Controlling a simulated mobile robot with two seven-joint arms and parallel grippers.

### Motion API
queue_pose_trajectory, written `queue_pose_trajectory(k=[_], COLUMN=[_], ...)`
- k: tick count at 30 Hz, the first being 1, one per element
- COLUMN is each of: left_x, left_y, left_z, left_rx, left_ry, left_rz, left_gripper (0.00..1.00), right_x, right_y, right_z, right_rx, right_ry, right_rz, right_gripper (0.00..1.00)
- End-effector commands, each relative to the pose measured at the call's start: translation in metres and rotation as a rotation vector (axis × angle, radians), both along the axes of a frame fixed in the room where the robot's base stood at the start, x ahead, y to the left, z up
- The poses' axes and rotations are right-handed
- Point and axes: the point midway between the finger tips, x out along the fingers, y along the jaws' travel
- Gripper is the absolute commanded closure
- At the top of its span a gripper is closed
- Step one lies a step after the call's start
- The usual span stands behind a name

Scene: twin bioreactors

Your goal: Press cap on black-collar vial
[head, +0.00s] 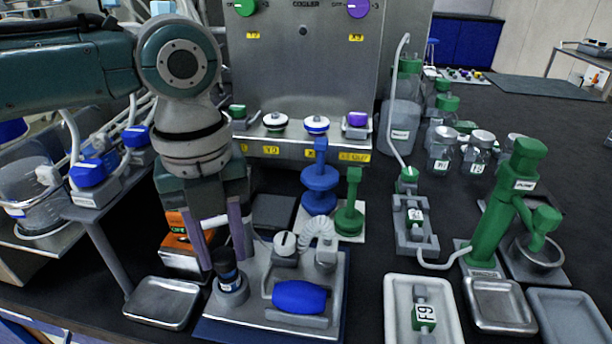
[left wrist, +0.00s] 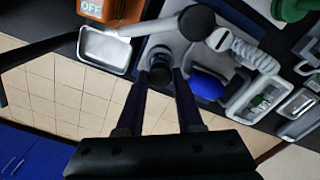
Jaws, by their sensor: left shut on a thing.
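The black-collar vial (head: 228,274) stands upright in a round grey holder (head: 233,293) on the blue-edged board, and its dark top points up. My left gripper (head: 229,259) comes down from above with one finger on each side of that top and is shut on it. In the left wrist view, the dark round vial top (left wrist: 160,62) sits between the tips of my left gripper (left wrist: 161,75). The fingers partly hide it, so I cannot tell where the cap ends and the collar begins. My right gripper is not in view.
Beside the holder are a white-topped knob with a ribbed hose (head: 318,236) and a blue rounded part (head: 299,296). An empty metal tray (head: 162,302) lies left. An orange box (head: 184,250) stands behind. Green and blue stands (head: 349,216) are at the back right.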

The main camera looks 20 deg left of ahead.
Motion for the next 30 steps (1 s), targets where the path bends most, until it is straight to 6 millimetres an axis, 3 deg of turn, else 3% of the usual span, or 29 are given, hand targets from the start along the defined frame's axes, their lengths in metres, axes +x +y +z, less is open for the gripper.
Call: queue_pose_trajectory(k=[30], left_x=[-0.0001], left_y=[0.0001], left_z=[0.0002], left_rx=[0.001], left_ry=[0.001], left_rz=[0.000], left_gripper=[1.00], right_x=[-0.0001], right_y=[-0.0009], right_z=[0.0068], right_rx=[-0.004], right_ry=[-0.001], right_rz=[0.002], right_gripper=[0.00])
